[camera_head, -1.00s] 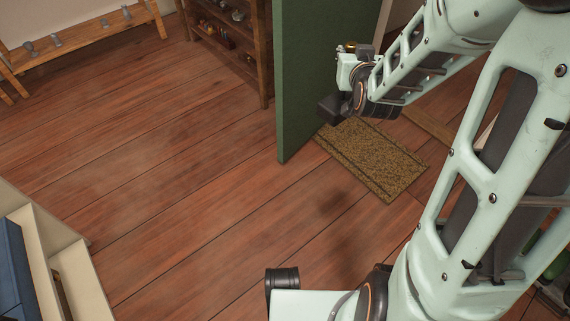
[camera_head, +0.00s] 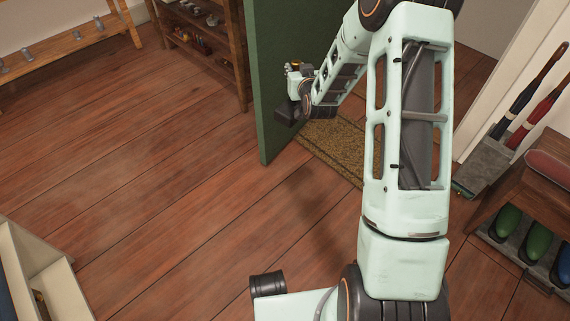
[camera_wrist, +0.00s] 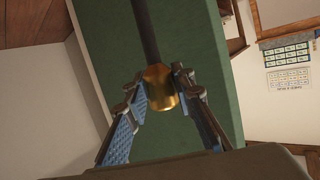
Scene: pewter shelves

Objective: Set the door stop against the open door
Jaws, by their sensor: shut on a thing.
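The green door (camera_head: 262,85) stands open in the head view, its near edge facing me. It also fills the middle of the wrist view (camera_wrist: 205,50). My gripper (camera_head: 294,68) is just right of the door's face in the head view. In the wrist view my gripper (camera_wrist: 160,86) is shut on a brass-coloured cylinder, which looks like the door stop (camera_wrist: 160,90). I cannot tell whether the door stop touches the door.
A brown doormat (camera_head: 335,146) lies right of the door's foot. The wooden floor (camera_head: 160,180) at left is clear.

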